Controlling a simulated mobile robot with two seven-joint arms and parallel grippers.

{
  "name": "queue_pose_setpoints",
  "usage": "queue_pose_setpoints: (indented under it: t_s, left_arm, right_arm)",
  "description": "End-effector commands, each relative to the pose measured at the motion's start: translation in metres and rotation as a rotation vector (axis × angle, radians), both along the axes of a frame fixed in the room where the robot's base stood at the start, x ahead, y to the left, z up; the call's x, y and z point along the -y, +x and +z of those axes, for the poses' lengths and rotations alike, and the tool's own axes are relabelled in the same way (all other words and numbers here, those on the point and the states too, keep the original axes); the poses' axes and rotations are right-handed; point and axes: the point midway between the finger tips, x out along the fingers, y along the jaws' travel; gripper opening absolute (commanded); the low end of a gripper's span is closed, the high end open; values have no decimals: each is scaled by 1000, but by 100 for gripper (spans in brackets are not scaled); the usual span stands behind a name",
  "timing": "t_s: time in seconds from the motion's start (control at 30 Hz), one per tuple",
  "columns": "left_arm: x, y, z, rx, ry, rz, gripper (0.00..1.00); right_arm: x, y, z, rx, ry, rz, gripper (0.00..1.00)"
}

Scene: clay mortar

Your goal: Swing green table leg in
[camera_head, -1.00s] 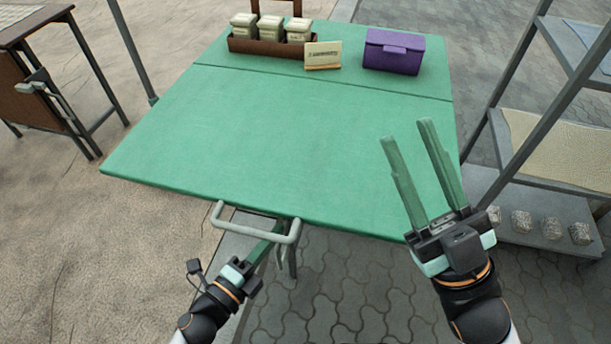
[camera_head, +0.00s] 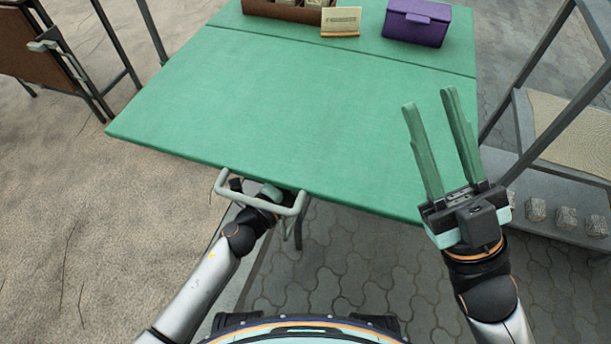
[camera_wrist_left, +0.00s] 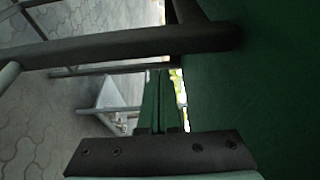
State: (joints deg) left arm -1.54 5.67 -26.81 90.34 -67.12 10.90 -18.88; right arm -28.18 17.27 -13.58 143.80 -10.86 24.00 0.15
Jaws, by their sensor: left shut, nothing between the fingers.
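The green table (camera_head: 290,110) fills the middle of the head view. A pale grey U-shaped tube (camera_head: 258,208) sticks out from under its front edge. A thin grey leg (camera_head: 298,235) shows below that edge. My left arm reaches under the front edge by the tube, and its fingers are hidden there. In the left wrist view my left gripper (camera_wrist_left: 160,100) is shut and empty beneath the dark green underside (camera_wrist_left: 260,90). A dark bar (camera_wrist_left: 130,46) crosses in front of it; I cannot tell if they touch. My right gripper (camera_head: 446,145) is open and empty over the table's right edge.
A purple box (camera_head: 417,22), a small sign (camera_head: 341,21) and a brown caddy (camera_head: 285,12) stand at the table's back. A grey shelf rack (camera_head: 545,190) is close on the right. A brown table (camera_head: 40,55) stands far left. The table's middle is clear.

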Motion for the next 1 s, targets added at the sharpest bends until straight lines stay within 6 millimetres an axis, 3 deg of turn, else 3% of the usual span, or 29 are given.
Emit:
queue_pose_setpoints:
  t_s: [0.2, 0.77, 1.0]
  left_arm:
    - [-18, 5, 1, 2, 0, -3, 0]
    - [-27, 7, 0, 3, 2, -14, 0]
    - [-55, 11, 0, 3, 5, -68, 0]
  right_arm:
    - [0, 0, -2, -2, 3, 2, 35]
    - [0, 0, -3, -4, 3, 4, 35]
    - [0, 0, -9, -7, 4, 8, 35]
